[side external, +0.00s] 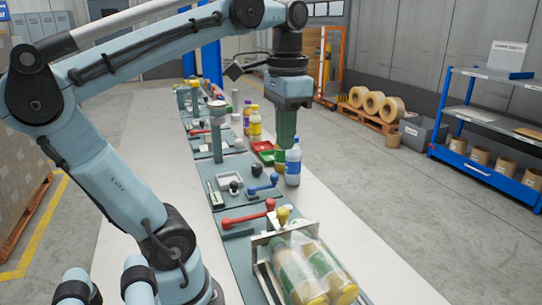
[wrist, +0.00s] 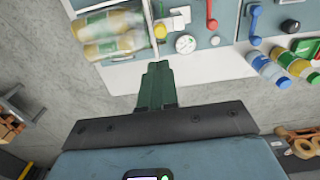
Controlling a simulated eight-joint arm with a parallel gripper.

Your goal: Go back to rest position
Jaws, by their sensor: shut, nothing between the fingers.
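My gripper (side external: 287,146) hangs from my raised arm above the right side of the long work table (side external: 150,235), fingers pointing down. Its green fingers are together with nothing between them. In the wrist view the shut fingers (wrist: 158,68) show over the table's edge and the grey floor. No marker of a rest position shows.
A red lever (side external: 248,216), a blue lever (side external: 262,187) and red and green trays (side external: 265,150) lie along the panels. The table's right strip is mostly bare. A blue shelf (side external: 490,172) stands apart.

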